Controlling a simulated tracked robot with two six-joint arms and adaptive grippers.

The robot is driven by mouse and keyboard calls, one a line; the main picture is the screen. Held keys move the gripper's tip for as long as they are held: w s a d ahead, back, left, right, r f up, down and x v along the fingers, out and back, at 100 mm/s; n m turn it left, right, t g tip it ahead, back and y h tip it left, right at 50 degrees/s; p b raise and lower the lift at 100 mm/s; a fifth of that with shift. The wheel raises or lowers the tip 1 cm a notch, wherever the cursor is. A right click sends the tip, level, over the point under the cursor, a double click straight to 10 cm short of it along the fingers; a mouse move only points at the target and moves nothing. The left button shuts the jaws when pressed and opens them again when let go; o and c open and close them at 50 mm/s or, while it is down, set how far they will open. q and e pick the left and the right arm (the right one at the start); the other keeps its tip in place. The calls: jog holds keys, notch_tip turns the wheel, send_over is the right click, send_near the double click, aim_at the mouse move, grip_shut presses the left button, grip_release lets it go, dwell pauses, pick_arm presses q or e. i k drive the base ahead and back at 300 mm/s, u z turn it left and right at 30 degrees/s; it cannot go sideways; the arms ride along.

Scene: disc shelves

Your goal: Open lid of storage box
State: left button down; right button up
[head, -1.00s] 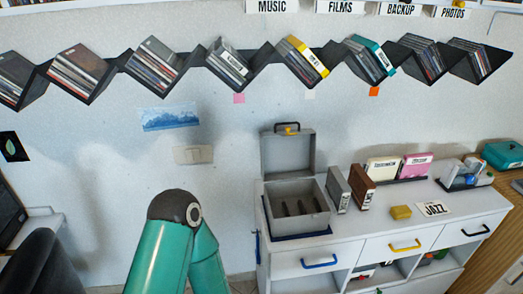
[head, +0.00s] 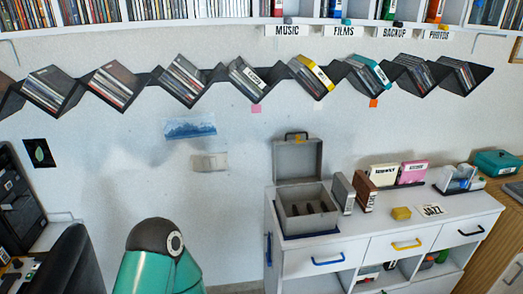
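A grey storage box (head: 307,213) stands on the left end of the white cabinet top, on a dark blue mat. Its lid (head: 298,160) is open and stands upright at the back, with a dark handle and a small yellow latch on its top edge. The inside of the box is visible, with several dark slots or dividers. A green arm link of mine with a dark joint shows at the bottom, left of the cabinet. Neither gripper is in the picture.
Right of the box stand grey (head: 343,193) and brown (head: 364,191) cases, a yellow block (head: 401,213) and a JAZZ card (head: 432,210). A black zigzag disc shelf (head: 213,75) hangs above.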

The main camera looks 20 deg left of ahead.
aim_at(293, 162)
jog(key=u, duration=0.05)
jog(key=i, duration=0.9)
jog(key=z, duration=0.1)
